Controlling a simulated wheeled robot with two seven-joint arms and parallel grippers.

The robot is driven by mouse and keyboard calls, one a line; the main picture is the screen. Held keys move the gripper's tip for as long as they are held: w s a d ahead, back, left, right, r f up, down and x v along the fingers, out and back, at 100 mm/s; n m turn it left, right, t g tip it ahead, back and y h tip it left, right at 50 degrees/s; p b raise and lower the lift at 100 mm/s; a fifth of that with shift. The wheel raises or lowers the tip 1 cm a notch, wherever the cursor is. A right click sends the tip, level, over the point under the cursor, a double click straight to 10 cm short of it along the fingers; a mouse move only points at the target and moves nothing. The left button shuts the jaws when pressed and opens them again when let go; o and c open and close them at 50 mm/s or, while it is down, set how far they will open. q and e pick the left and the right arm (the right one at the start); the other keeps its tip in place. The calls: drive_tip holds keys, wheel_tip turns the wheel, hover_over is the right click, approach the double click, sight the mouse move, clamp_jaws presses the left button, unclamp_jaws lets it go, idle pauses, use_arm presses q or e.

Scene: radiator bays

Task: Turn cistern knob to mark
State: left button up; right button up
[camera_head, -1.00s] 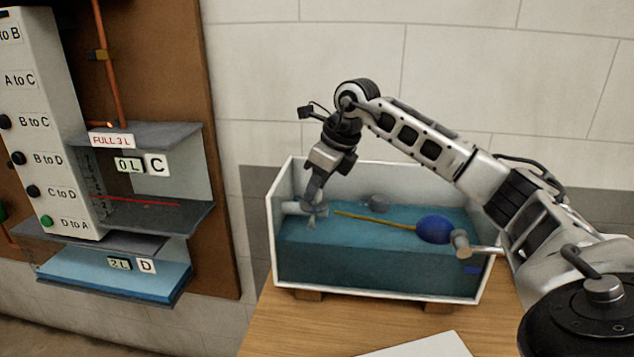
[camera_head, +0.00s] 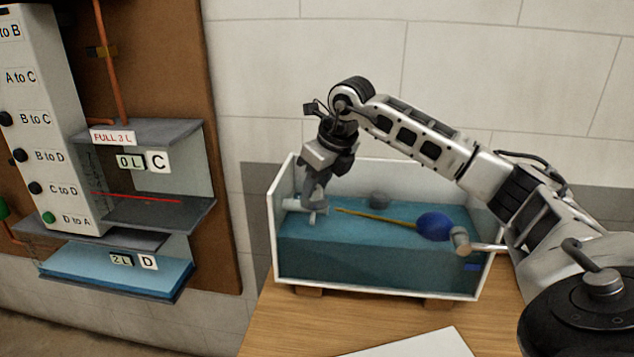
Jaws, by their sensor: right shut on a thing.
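The cistern is an open, white-rimmed tank (camera_head: 378,294) with blue-green water on the wooden table. A pale inlet fitting (camera_head: 291,204) comes from its left wall, with a small grey knob (camera_head: 320,210) at its end. My right gripper (camera_head: 312,203) reaches down into the tank and is shut on this knob, covering much of it. The mark cannot be made out. A yellow rod (camera_head: 372,217) runs from near the fitting to a blue float (camera_head: 434,227) at the water surface. My left gripper is not in view.
A tan-ended outlet part (camera_head: 461,240) sits at the tank's right front. Left is a board with labelled buttons (camera_head: 48,217) and shelves C (camera_head: 157,213) and D (camera_head: 116,286). White paper (camera_head: 420,345) lies in front.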

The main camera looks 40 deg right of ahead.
drive_tip(key=o, duration=1)
drive_tip(key=shift+c, duration=0.2)
drive_tip(key=v, duration=1.6)
drive_tip(key=shift+d, duration=0.1)
